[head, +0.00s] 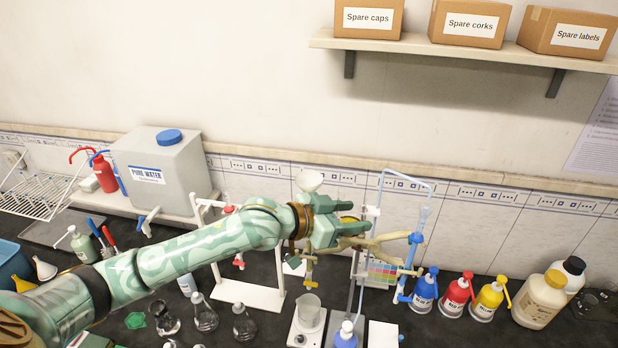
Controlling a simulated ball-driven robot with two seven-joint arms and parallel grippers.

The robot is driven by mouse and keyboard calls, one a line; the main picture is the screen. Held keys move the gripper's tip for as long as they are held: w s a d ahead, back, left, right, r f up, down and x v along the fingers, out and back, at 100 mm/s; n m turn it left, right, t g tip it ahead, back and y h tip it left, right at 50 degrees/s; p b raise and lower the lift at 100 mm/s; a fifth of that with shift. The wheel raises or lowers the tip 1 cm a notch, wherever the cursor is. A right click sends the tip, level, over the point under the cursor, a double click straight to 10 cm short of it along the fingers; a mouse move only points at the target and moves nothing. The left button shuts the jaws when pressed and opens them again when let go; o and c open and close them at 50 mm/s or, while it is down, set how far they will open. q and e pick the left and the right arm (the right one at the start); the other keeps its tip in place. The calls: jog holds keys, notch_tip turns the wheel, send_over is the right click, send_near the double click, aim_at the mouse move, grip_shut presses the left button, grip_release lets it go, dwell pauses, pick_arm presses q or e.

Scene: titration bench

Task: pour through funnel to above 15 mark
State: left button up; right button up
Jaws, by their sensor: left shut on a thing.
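A white funnel (309,180) sits upright just behind my left wrist, and what is below it is hidden by my arm. A burette end with a yellow tap (310,283) shows under the wrist, above a glass beaker (308,311) on a white plate. My left gripper (352,219) is right of the funnel, at about the height of the clamps. It is shut on a small yellow thing (347,219), mostly hidden by the fingers, so I cannot tell what it is. The 15 mark cannot be made out. My right gripper is out of view.
A white stand (246,297) with red taps is left of the beaker. A tan clamp (382,242) and blue tubing (433,205) are right of my gripper. Blue, red (456,296) and yellow pump bottles stand at right. Several flasks (204,315) stand at front left.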

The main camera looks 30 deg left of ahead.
aim_at(340, 201)
pick_arm(q)
jog(key=shift+r, duration=0.1)
notch_tip(340, 201, up, 2)
jog(key=shift+r+p, duration=0.15)
jog(key=shift+p, duration=0.5)
jog(key=shift+r, duration=0.8)
